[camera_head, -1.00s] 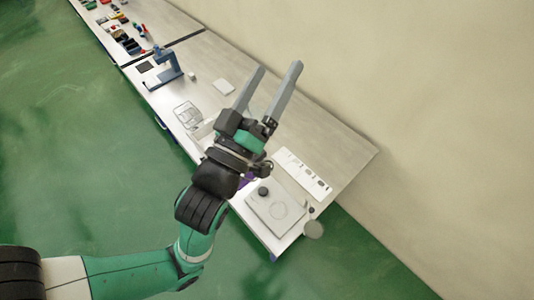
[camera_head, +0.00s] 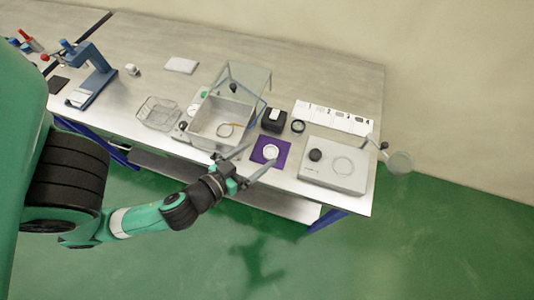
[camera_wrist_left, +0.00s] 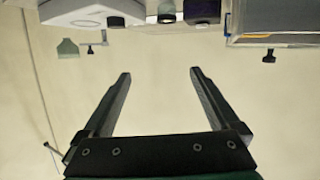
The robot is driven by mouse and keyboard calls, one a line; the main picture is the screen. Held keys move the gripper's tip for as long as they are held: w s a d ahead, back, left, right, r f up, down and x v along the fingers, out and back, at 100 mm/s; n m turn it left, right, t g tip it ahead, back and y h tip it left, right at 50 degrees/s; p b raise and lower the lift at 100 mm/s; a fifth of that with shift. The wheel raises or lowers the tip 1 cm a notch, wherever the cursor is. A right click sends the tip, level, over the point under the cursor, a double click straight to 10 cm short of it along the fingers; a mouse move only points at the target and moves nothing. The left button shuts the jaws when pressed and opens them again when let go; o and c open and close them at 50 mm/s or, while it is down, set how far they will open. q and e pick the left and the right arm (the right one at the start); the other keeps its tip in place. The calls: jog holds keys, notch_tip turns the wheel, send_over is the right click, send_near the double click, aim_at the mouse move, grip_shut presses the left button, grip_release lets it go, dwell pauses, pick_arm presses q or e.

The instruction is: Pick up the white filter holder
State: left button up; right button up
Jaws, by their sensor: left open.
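The white filter holder (camera_head: 270,151) looks like a small white ring and lies on a purple mat (camera_head: 257,158) near the table's front edge. My left gripper (camera_head: 262,154) is open and empty. In the head view its fingers point up and right, and their tips overlap the near side of the mat. I cannot tell how high they are above it. In the left wrist view the open fingers (camera_wrist_left: 160,73) have nothing between them, and I cannot make out the holder there. My right gripper is not in view.
A grey device (camera_head: 325,180) stands right. A wire basket (camera_head: 158,113) is further left.

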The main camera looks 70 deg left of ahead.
aim_at(275, 148)
pick_arm(q)
jog(key=shift+m+g+h, duration=0.3)
jog(key=shift+m+g, duration=0.2)
jog(key=s+f+b, duration=0.1)
jog(key=f, duration=0.1)
jog(key=s+f+b, duration=0.1)
jog(key=f, duration=0.2)
jog(key=s+f+b, duration=0.1)
jog(key=f, duration=0.2)
jog(key=shift+s, duration=0.25)
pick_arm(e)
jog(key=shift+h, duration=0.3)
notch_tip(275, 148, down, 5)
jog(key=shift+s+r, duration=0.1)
pick_arm(q)
jog(key=shift+w+a, duration=0.2)
jog(key=shift+w, duration=0.1)
jog(key=x, duration=0.4)
jog(key=shift+w+a+f+p, duration=0.1)
jog(key=shift+w+a+p, duration=0.2)
jog(key=shift+p, duration=0.1)
jog(key=shift+b+x, duration=0.3)
jog(key=shift+x, duration=2.8)
jog(key=shift+s+a, duration=0.1)
jog(key=shift+s, duration=0.1)
jog(key=c, duration=1.4)
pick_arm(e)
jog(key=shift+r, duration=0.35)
